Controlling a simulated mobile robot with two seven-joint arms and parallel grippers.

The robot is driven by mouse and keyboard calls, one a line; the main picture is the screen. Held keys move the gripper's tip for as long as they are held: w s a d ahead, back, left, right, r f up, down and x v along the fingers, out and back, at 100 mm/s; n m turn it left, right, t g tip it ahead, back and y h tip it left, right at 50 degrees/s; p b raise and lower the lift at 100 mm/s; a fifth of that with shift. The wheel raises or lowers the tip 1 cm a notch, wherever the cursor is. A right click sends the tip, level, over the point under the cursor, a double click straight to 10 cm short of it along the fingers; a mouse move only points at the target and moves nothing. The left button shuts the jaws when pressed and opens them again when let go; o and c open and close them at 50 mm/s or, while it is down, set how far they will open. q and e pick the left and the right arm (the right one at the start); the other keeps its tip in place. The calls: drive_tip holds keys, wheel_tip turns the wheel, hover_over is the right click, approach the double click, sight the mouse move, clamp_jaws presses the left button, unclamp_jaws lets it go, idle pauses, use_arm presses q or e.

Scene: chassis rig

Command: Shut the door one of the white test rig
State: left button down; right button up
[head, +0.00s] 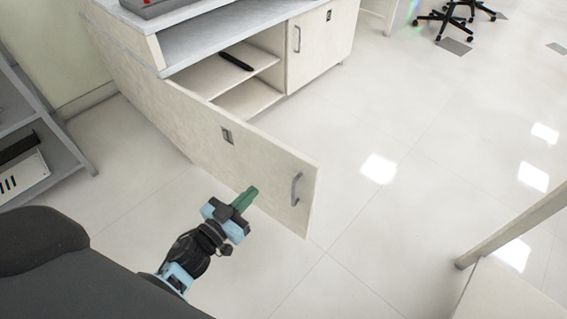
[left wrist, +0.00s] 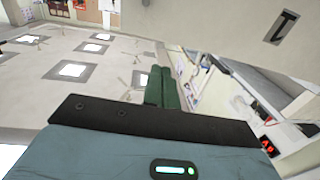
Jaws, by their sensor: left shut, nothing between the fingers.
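The white test rig is a low cream cabinet with a grey top (head: 245,32). Its door (head: 190,122) stands wide open, swung out toward me, with a grey bar handle (head: 296,188) near its free edge and a small dark latch plate (head: 227,135). The door also fills the upper right of the left wrist view (left wrist: 235,25). My left gripper (head: 247,197), with green fingers, is shut and empty. It is close to the door's outer face, left of the handle; I cannot tell whether it touches. The green fingers also show in the left wrist view (left wrist: 160,88). My right gripper is not in view.
A second cabinet door (head: 318,45) is closed. A dark object (head: 236,62) lies on the inner shelf. Grey shelving (head: 40,130) stands at the left, and a pale panel edge (head: 515,225) is at the lower right. The floor (head: 400,190) right of the door is clear.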

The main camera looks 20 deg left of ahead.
use_arm(q)
drive_tip(key=b, duration=0.2)
approach(290, 153)
drive_tip(key=x, duration=0.5)
drive_tip(key=shift+w+f, duration=0.15)
drive_tip(key=shift+w, duration=0.05)
drive_tip(key=shift+w+d+b, duration=0.15)
drive_tip(key=shift+w+b, duration=0.2)
drive_tip(key=shift+w, duration=0.35)
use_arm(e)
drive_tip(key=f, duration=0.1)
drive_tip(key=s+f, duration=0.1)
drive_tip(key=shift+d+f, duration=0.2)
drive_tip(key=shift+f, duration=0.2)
use_arm(q)
drive_tip(key=shift+d, duration=0.1)
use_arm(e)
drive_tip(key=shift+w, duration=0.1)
